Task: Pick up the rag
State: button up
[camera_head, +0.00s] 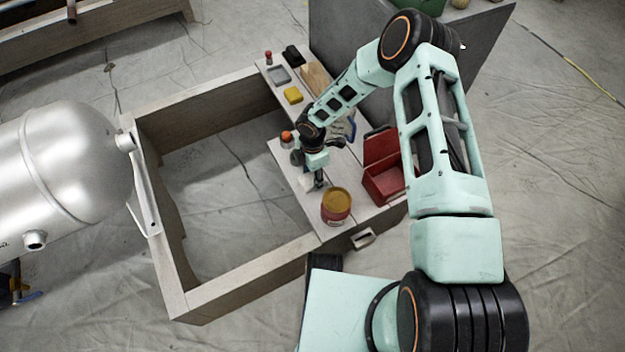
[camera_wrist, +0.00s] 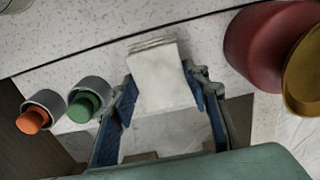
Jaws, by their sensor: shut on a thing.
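The rag is a white folded cloth (camera_wrist: 162,82), seen in the wrist view between the two blue-sided fingers of my gripper (camera_wrist: 165,90). My gripper is shut on it, with a finger at each side. In the head view my gripper (camera_head: 319,180) points down at the pale speckled board, and a small white patch of the rag (camera_head: 306,182) shows beside it. The fingers hide part of the rag there. I cannot tell whether the rag still touches the board.
A red can with a yellow-brown top (camera_head: 336,205) stands close in front. Orange-topped (camera_wrist: 33,122) and green-topped (camera_wrist: 84,106) cylinders stand to the left in the wrist view. An open red toolbox (camera_head: 384,180) is at right. The wooden frame's middle (camera_head: 225,190) is open floor.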

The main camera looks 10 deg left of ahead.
aim_at(312, 177)
jog(key=shift+r, duration=0.6)
jog(key=r, duration=0.1)
jog(key=p, duration=0.1)
jog(key=r, duration=0.1)
jog(key=shift+w+r, duration=0.25)
jog(key=shift+r, duration=0.1)
jog(key=w+a+r+p, duration=0.2)
jog(key=w+a+r, duration=0.1)
jog(key=w+r, duration=0.6)
jog(key=shift+w+p, duration=0.35)
jog(key=shift+w, duration=1.7)
